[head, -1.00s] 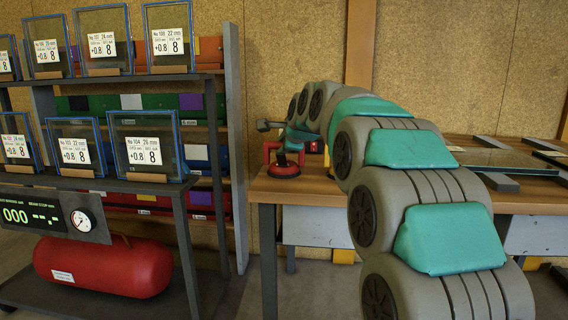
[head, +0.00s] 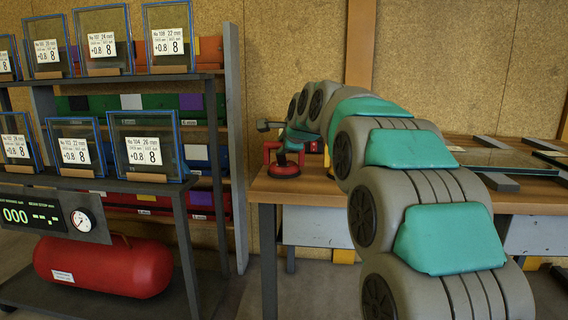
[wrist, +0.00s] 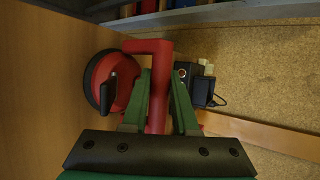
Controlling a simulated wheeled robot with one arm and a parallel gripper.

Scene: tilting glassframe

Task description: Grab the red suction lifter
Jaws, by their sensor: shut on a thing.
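The red suction lifter (head: 284,168) stands at the left end of the wooden bench (head: 320,190) in the head view. In the wrist view the red suction lifter (wrist: 158,62) shows its red handle bar and a round red cup with a black rim and a dark lever. My gripper (wrist: 159,100) has its two green fingers on either side of the red handle bar, shut on it. In the head view my gripper is mostly hidden behind my arm and the lifter.
Black devices with a cable (wrist: 205,85) lie past the lifter in the wrist view. To the left is a rack of small framed glass panes (head: 149,152), with a red tank (head: 105,265) below. Glass and dark bars (head: 497,181) lie on the bench at right.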

